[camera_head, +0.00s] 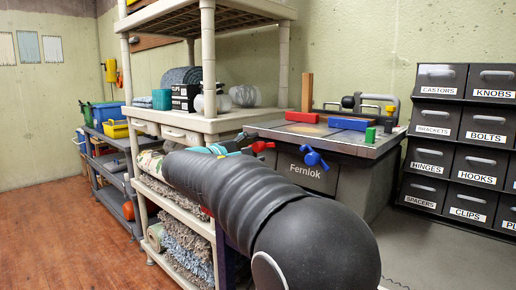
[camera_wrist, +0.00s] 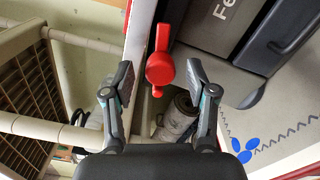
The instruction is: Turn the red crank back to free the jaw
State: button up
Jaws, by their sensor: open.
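The red crank (camera_wrist: 160,68) is at the upper middle of the wrist view, with a narrow arm rising from a rounded body. It also shows in the head view (camera_head: 262,146) as a small red piece at the left side of the grey Fernlok bench (camera_head: 300,186). My gripper (camera_wrist: 160,76) is open, one finger on each side of the crank. In the head view my arm hides most of my gripper. A red bar (camera_head: 347,123) lies on the bench top; I cannot tell which part is the jaw.
A blue knob (camera_head: 313,158) is on the bench front and also shows in the wrist view (camera_wrist: 243,150). Beige shelving (camera_head: 208,60) stands close on the left. A green block (camera_head: 370,135) sits at the bench's front edge. Labelled drawers (camera_head: 430,132) stand at right.

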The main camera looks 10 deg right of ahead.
jog(key=v, duration=1)
jog(key=shift+d, duration=0.1)
